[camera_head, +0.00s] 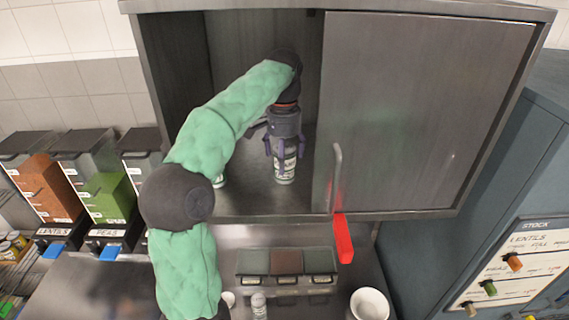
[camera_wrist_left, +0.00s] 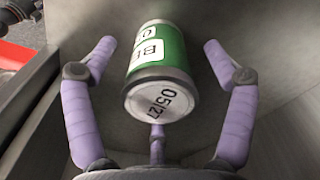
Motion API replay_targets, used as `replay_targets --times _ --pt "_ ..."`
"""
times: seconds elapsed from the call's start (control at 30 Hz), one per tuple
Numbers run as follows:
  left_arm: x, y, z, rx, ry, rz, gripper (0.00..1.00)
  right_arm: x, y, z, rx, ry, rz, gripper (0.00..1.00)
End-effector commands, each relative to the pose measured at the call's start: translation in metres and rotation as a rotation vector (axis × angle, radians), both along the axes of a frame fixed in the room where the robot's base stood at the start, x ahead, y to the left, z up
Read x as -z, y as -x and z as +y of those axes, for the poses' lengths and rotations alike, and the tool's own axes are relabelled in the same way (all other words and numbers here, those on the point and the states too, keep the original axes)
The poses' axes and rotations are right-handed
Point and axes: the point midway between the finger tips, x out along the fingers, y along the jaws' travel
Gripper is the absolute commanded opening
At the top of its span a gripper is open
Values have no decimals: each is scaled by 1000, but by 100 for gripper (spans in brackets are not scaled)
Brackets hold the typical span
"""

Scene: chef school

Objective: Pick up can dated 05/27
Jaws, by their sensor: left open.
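The can dated 05/27 (camera_wrist_left: 160,75) has a green and white label and a pale end printed "05/27". In the head view the can (camera_head: 286,168) stands upright on the floor of the open metal cabinet (camera_head: 245,200). My left gripper (camera_head: 284,148) reaches into the cabinet from above, over the can's upper part. In the wrist view my left gripper's purple fingers (camera_wrist_left: 158,48) are open on both sides of the can, with visible gaps. The can's top is hidden by the gripper in the head view. My right gripper is in neither view.
Another can (camera_head: 220,181) stands to the left in the cabinet, mostly hidden by my arm. A sliding door (camera_head: 425,110) with a handle (camera_head: 336,175) covers the cabinet's right side. Below are a dark container (camera_head: 287,265), a white bowl (camera_head: 369,303) and a small jar (camera_head: 259,306).

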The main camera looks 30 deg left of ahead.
Motion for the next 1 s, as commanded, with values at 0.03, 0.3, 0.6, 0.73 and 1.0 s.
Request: replay_targets --times 0.03,0.3,0.6,0.73,1.0 --pt "6 1 -1 1 0 3 85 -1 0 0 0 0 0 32" --pt "30 0 -2 0 0 0 85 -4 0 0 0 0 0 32" --pt "32 0 -2 0 0 0 76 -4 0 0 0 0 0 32" --pt "32 0 -2 1 0 0 40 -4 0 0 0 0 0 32" --pt "31 0 -2 0 0 -1 11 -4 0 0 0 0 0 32"
